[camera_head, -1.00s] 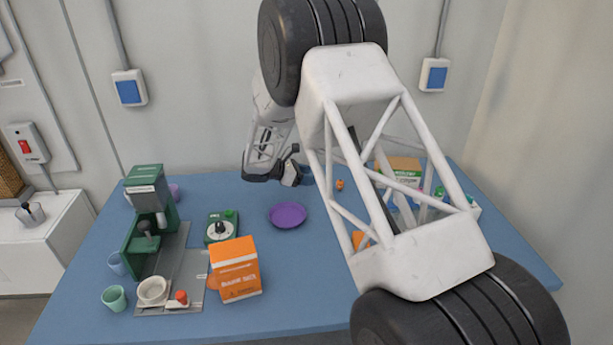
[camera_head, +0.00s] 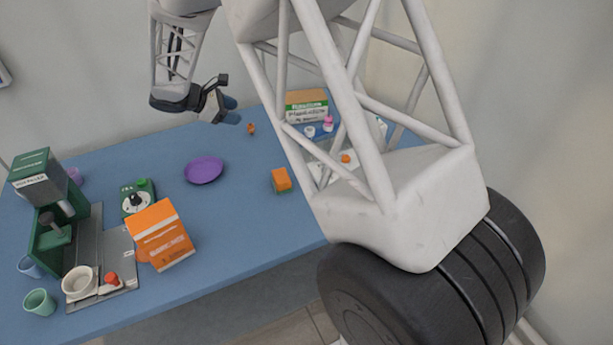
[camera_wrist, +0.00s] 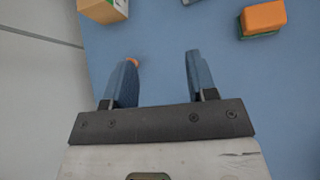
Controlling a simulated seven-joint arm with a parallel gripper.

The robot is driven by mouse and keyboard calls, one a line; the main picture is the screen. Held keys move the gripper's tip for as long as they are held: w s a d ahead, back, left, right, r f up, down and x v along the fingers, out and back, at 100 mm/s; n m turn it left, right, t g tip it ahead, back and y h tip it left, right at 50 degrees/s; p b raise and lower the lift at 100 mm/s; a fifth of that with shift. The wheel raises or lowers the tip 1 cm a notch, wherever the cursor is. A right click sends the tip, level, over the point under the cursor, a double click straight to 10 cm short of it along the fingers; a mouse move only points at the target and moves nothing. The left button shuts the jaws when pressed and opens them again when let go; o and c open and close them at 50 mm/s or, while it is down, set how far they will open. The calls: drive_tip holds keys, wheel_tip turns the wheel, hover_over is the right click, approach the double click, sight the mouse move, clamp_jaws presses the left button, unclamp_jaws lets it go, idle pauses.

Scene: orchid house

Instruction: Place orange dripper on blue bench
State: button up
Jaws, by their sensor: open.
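A small orange piece (camera_head: 251,128), which may be the orange dripper, stands on the blue bench (camera_head: 235,215) near its back edge. It is too small to make out its shape. My gripper (camera_head: 230,109) is open and empty, to the left of this piece in the head view. In the wrist view my gripper (camera_wrist: 162,62) shows two blue fingers spread apart over the bench. The orange piece (camera_wrist: 134,62) shows just past the left fingertip, partly hidden by it.
A green-and-orange sponge (camera_head: 281,181), a purple plate (camera_head: 204,170), an orange box (camera_head: 161,236) and a green scale (camera_head: 137,199) stand on the bench. A green machine (camera_head: 50,195) is at left. A cardboard box (camera_head: 307,105) stands at the back right. Mid-bench is clear.

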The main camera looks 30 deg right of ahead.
drive_tip(key=s+d+r+m+y, duration=0.3)
drive_tip(key=s+r+m, duration=0.35)
drive_tip(key=s, duration=0.75)
drive_tip(key=s+r+m+y, duration=0.2)
drive_tip(key=s+m, duration=0.1)
drive_tip(key=s, duration=0.7)
drive_tip(key=s+r+m+t+y, duration=0.1)
drive_tip(key=s+r+m+y, duration=0.1)
drive_tip(key=s, duration=0.8)
drive_tip(key=s+r+m+t+y, duration=0.1)
drive_tip(key=s+r+m+y, duration=0.1)
drive_tip(key=s, duration=0.8)
drive_tip(key=shift+s+a+m+y, duration=0.25)
drive_tip(key=shift+a+m+y, duration=0.2)
drive_tip(key=shift+m+y, duration=0.5)
